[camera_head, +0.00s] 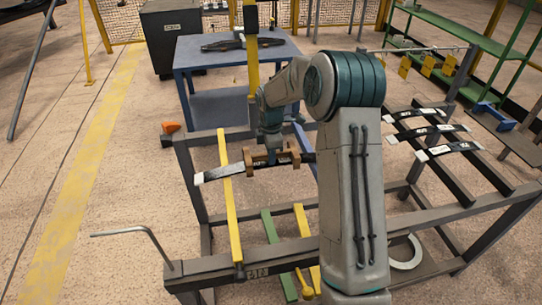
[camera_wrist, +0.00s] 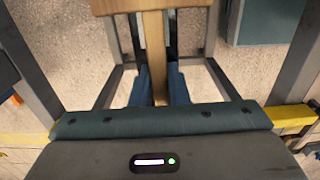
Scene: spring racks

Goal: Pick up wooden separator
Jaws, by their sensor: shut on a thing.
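The wooden separator (camera_head: 257,160) is a brown block-like piece with raised ends. It is at the dark leaf spring strip (camera_head: 213,174) on the rack in the head view. My gripper (camera_head: 271,150) comes down on it from above. In the wrist view the separator (camera_wrist: 153,40) shows as a light wooden bar under a wider wooden crosspiece at the top edge. My gripper's blue fingers (camera_wrist: 159,86) are shut on the bar, one on each side. Whether the separator touches the strip cannot be told.
The dark metal rack frame (camera_head: 217,265) with a yellow bar (camera_head: 229,205) surrounds the spot. More leaf springs (camera_head: 447,150) lie on rails at right. A blue table (camera_head: 205,60) stands behind. Open floor lies at left.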

